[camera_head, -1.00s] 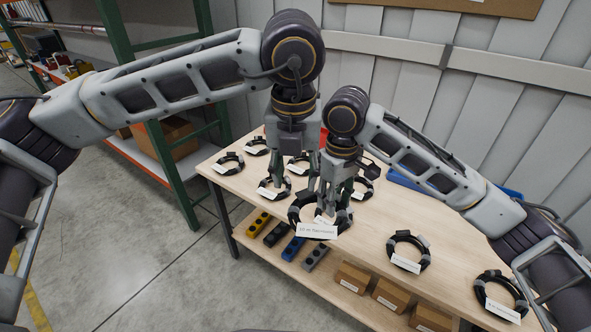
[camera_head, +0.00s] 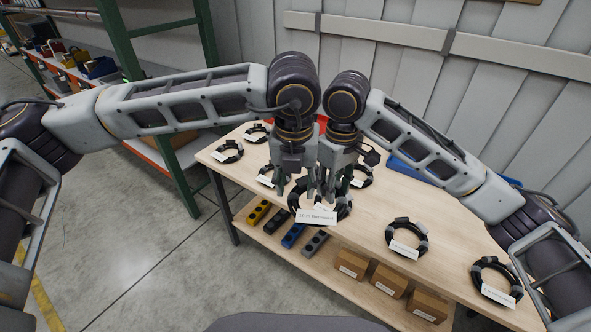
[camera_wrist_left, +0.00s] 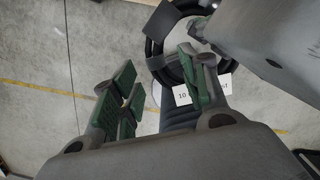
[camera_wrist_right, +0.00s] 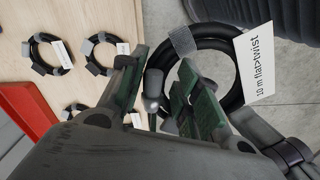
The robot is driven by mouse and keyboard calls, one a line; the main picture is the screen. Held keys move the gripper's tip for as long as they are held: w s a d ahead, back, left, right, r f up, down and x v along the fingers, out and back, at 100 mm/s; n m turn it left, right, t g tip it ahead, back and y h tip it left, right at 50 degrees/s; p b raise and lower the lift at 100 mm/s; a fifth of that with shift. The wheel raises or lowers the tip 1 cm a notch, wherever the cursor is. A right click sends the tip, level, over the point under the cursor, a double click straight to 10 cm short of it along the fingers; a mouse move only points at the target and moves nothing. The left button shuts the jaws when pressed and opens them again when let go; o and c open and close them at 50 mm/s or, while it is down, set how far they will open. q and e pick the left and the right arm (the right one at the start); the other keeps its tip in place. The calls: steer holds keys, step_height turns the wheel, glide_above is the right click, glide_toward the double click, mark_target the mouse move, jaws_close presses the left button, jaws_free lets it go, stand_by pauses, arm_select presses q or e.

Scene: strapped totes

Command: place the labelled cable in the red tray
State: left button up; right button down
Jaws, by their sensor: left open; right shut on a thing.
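My right gripper (camera_head: 334,192) is shut on a coiled black cable (camera_head: 296,203) with a white label (camera_head: 317,216), held over the table's front edge. In the right wrist view the label (camera_wrist_right: 258,62) reads like "10 m flat>twist". My left gripper (camera_head: 288,186) is open, close beside the right one at the left part of the same coil. In the left wrist view one finger (camera_wrist_left: 207,80) overlaps the coil (camera_wrist_left: 152,50); I cannot tell whether it touches. The red tray (camera_wrist_right: 28,112) shows partly in the right wrist view; in the head view my grippers mostly hide it.
Several other labelled coils lie on the wooden table, such as one at the front right (camera_head: 407,238) and one at the back left (camera_head: 228,151). A blue tray (camera_head: 420,174) lies behind my right arm. Cardboard boxes (camera_head: 388,279) and small coloured blocks sit on the lower shelf.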

mark_target(296, 196)
arm_select(q)
steer(key=shift+w+f, duration=0.2)
steer(key=shift+f, duration=0.95)
steer(key=shift+w+f, duration=0.15)
steer(key=shift+f, duration=1)
steer(key=c, duration=1)
arm_select(e)
steer(key=c, duration=0.9)
jaws_free()
steer(key=shift+c, duration=0.2)
steer(key=shift+r, duration=0.15)
steer(key=shift+r, duration=3.85)
steer(key=shift+w, duration=0.1)
